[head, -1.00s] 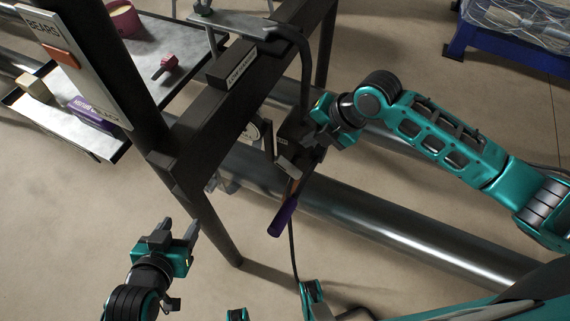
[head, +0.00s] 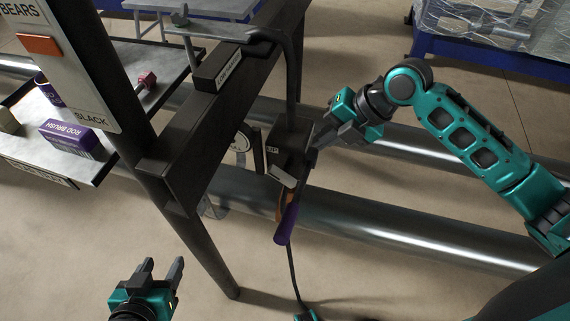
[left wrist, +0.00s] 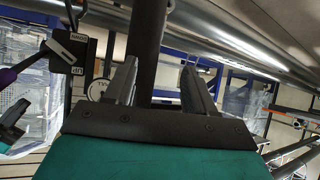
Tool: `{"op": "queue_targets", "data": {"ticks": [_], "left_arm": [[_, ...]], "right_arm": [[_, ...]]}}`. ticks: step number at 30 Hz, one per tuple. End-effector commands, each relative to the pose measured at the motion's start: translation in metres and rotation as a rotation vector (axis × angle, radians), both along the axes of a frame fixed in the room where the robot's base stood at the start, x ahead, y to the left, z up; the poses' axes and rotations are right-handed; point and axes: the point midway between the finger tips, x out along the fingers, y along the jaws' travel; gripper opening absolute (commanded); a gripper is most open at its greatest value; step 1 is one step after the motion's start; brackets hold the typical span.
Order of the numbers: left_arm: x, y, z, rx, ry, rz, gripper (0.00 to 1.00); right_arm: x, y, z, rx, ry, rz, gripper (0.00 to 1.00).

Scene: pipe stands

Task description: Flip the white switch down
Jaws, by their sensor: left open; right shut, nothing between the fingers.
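A dark control box (head: 290,150) hangs below the black frame, with a small side label and a pale plate (head: 283,177) on its lower face. A purple handle (head: 286,224) hangs below it. The box also shows at the left of the left wrist view (left wrist: 68,47). I cannot clearly make out the white switch or its position. My right gripper (head: 326,136) is shut and empty, just right of the box; I cannot tell if it touches. My left gripper (head: 163,270) is open and empty at lower left, away from the box; its spread fingers show in the wrist view (left wrist: 160,85).
A black frame (head: 190,150) with a post and leg stands between my grippers. Large metal pipes (head: 400,228) run behind the box. A shelf at left holds a purple rod brush box (head: 75,138). A blue-framed pallet (head: 480,55) is at upper right. Floor around my left gripper is clear.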

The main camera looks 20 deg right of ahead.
Motion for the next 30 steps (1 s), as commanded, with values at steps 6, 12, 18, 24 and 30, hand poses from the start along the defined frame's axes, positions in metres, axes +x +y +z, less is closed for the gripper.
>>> {"op": "queue_targets", "data": {"ticks": [6, 12, 18, 24, 30], "left_arm": [[0.000, -0.001, -0.003, -0.004, 0.000, 0.004, 0.55], [0.001, -0.002, -0.010, -0.009, 0.008, 0.006, 0.55], [0.004, -0.006, -0.011, -0.016, 0.000, 0.000, 0.55], [0.007, -0.009, -0.010, -0.022, -0.005, -0.007, 0.55], [0.008, -0.009, -0.010, -0.020, -0.010, -0.010, 0.55]], "right_arm": [[0.005, 0.008, -0.013, 0.004, 0.001, -0.001, 0.00], [0.017, 0.027, -0.047, 0.006, 0.003, -0.001, 0.00], [0.031, 0.047, -0.082, 0.005, 0.002, -0.002, 0.00], [0.040, 0.060, -0.106, 0.003, 0.001, -0.002, 0.00], [0.044, 0.066, -0.115, 0.001, -0.001, -0.001, 0.00]]}}
